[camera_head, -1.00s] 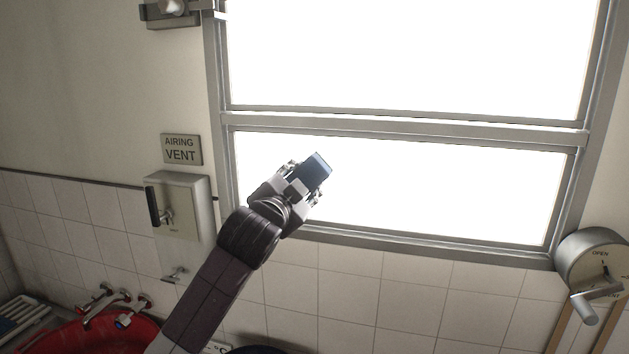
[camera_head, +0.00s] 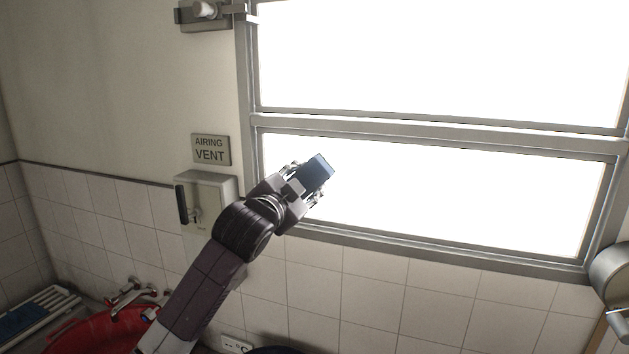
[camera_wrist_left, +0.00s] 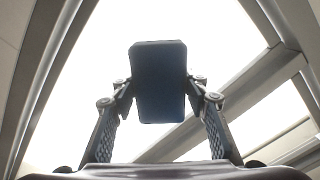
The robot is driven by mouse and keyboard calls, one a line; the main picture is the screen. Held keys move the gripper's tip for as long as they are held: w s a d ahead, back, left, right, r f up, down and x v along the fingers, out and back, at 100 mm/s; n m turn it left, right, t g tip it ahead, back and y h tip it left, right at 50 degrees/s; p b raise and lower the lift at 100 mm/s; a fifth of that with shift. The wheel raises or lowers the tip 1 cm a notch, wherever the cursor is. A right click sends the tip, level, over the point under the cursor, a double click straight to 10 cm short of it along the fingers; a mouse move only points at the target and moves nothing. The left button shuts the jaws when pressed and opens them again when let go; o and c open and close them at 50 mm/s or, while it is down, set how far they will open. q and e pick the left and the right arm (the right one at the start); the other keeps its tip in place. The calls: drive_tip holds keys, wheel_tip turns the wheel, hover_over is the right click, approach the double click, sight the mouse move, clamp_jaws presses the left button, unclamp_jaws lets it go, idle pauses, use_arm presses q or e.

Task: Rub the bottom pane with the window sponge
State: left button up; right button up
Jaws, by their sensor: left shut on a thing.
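The window sponge (camera_head: 318,171) is a dark blue block. My left gripper (camera_head: 304,184) is shut on it and holds it up at the left part of the bottom pane (camera_head: 440,195). In the left wrist view the sponge (camera_wrist_left: 160,82) sits between both fingers of the gripper (camera_wrist_left: 159,92), dark against the bright glass. The bottom pane is a bright white panel in a grey frame. I cannot tell whether the sponge touches the glass. My right gripper is not in view.
A grey crossbar (camera_head: 430,132) parts the bottom pane from the upper pane (camera_head: 440,60). A wall box with a dark handle (camera_head: 205,203) hangs left of the window under the "AIRING VENT" sign (camera_head: 210,150). A grey crank unit (camera_head: 612,285) is at the right edge. A red basin (camera_head: 95,330) is lower left.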

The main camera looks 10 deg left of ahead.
use_arm(q)
drive_tip(key=shift+w+a, duration=0.25)
drive_tip(key=shift+a, duration=0.85)
drive_tip(key=shift+s+f, duration=0.1)
drive_tip(key=shift+s, duration=0.4)
drive_tip(key=shift+s+a, duration=0.25)
drive_tip(key=shift+s, duration=1)
drive_tip(key=shift+s+a, duration=0.2)
drive_tip(key=shift+s, duration=1)
drive_tip(key=s, duration=0.3)
drive_tip(key=shift+a, duration=0.3)
